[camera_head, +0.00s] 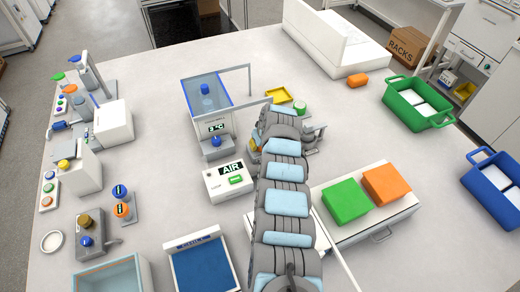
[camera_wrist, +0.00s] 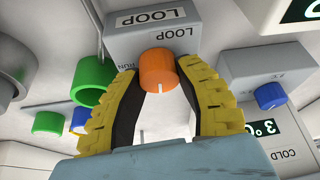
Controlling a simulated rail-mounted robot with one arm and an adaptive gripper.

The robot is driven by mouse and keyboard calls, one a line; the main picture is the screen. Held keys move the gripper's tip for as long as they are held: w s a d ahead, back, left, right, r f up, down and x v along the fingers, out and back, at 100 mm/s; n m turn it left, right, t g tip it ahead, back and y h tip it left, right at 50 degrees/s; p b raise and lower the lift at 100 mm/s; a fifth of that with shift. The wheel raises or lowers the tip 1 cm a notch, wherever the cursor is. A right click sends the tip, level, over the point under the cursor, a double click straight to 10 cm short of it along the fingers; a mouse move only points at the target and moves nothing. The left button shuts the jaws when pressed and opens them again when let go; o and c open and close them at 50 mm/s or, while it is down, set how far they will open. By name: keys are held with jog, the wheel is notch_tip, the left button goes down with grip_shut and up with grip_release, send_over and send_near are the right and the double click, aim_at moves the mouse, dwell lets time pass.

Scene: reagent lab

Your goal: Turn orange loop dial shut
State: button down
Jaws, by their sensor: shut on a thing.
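The orange loop dial (camera_wrist: 157,70) sits on the front of a grey box (camera_wrist: 150,35) marked LOOP, with RUN lettered beside the dial. A white mark on the dial points towards the bottom of the wrist view. My gripper (camera_wrist: 159,76) has its two yellow ribbed fingers on either side of the dial, shut on it. In the camera_head view my arm covers the dial, and the fingers are mostly hidden.
In the wrist view, a green ring (camera_wrist: 93,80) and a blue knob (camera_wrist: 270,96) lie close to the fingers. In the camera_head view, a blue-rimmed tank (camera_head: 207,92) and a white AIR box (camera_head: 228,180) stand left of my arm. A drawer unit with green (camera_head: 346,200) and orange (camera_head: 387,184) blocks stands right.

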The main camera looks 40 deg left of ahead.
jog(key=shift+f+n+b, duration=0.1)
jog(key=shift+n+b, duration=0.4)
jog(key=shift+b, duration=0.2)
jog(key=c, duration=0.6)
grip_release()
jog(key=shift+c, duration=0.2)
jog(key=v, duration=1.2)
jog(key=shift+w, duration=0.15)
jog(key=shift+w, duration=0.1)
